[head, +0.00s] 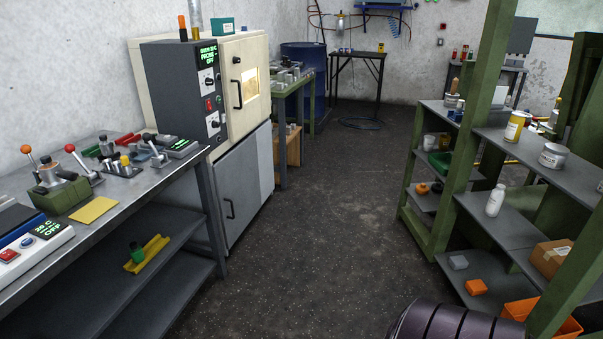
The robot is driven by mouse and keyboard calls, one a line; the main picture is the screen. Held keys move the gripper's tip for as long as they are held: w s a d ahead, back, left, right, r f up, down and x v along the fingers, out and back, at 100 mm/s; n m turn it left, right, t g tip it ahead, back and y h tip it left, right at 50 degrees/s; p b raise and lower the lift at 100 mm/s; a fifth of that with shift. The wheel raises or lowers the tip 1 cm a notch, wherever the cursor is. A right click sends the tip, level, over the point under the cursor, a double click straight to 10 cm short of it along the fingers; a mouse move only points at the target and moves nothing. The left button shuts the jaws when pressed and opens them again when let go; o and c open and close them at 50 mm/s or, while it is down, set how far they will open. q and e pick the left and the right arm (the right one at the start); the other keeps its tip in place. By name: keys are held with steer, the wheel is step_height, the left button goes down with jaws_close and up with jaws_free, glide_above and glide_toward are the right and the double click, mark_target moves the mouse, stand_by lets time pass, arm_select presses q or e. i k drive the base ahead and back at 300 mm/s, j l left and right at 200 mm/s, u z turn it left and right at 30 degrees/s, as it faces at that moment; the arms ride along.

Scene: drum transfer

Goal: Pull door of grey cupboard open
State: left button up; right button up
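The grey cupboard (250,182) stands at the left of the aisle, under a cream oven with a lit window. Its grey door looks shut. Neither of my grippers shows in the head view, so nothing is seen touching the handle.
A steel workbench (110,185) with tools runs along the left, its end post just in front of the cupboard. A green-framed shelf rack (440,235) stands at the right. The floor (330,215) between is clear.

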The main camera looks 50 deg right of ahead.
mark_target(236, 176)
steer(key=z, duration=1.35)
steer(key=i+l+u, duration=0.1)
steer(key=i, duration=0.3)
steer(key=l, duration=0.1)
